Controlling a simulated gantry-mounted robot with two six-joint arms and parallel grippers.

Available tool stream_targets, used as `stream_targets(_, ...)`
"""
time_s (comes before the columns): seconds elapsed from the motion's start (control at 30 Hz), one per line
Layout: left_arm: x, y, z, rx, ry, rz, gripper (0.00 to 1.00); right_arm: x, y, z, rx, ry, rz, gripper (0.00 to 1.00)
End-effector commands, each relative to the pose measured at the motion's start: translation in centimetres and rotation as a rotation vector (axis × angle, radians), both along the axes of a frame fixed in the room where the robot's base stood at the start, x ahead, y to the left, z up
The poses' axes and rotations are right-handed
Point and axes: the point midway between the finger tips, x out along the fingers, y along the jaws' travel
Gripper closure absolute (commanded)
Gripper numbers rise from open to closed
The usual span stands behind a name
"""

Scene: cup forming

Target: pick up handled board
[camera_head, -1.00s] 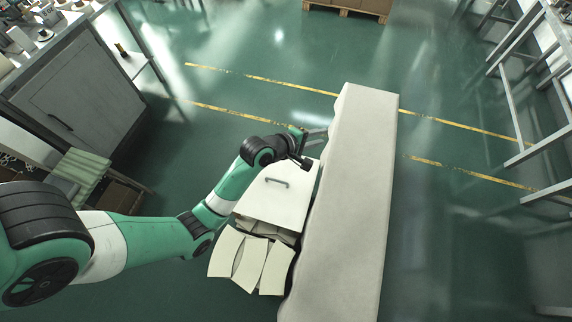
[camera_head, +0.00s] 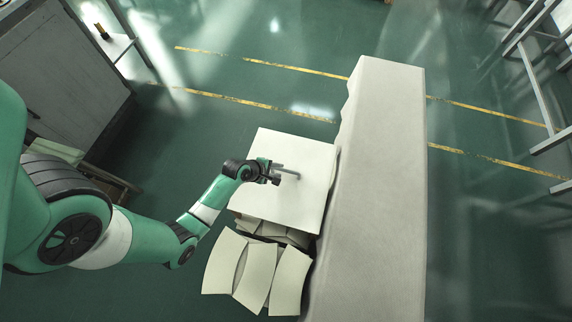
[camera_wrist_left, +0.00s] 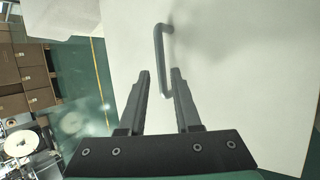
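The handled board (camera_head: 305,160) is a white square panel lying flat, with a dark grey bar handle (camera_head: 287,171) on top. My left gripper (camera_head: 276,176) is over the board at the handle. In the left wrist view the gripper (camera_wrist_left: 161,74) is open, with its two dark fingers apart. The handle (camera_wrist_left: 159,55) runs up the picture, its lower end appearing between the fingers. I cannot tell whether the fingers touch it. The board (camera_wrist_left: 235,60) fills the right of that view. My right gripper is not in view.
A long table with a pale grey cover (camera_head: 378,190) stands right of the board. Several curved cream sheets (camera_head: 254,275) lie below the board. A grey cabinet (camera_head: 60,85) stands at the upper left. The green floor beyond the board is clear.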

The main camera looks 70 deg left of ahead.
Motion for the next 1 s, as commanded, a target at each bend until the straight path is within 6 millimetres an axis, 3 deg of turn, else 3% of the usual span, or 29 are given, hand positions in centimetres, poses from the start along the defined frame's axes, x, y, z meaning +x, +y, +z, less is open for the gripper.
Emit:
stream_targets(0.03,0.5,0.2,-1.0,0.001,-0.001,-0.001,0.68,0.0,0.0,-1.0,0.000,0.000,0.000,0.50)
stream_targets(0.27,1.0,0.3,-1.5,0.002,0.000,-0.001,0.68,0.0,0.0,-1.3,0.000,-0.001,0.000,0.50)
stream_targets(0.53,3.4,0.8,-5.4,0.001,-0.001,-0.002,0.68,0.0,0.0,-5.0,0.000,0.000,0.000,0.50)
stream_targets(0.83,3.8,0.9,-5.4,0.001,0.001,0.000,0.68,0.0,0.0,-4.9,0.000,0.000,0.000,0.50)
stream_targets(1.0,3.8,0.9,-5.4,0.001,0.000,-0.001,0.98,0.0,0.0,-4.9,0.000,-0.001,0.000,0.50)
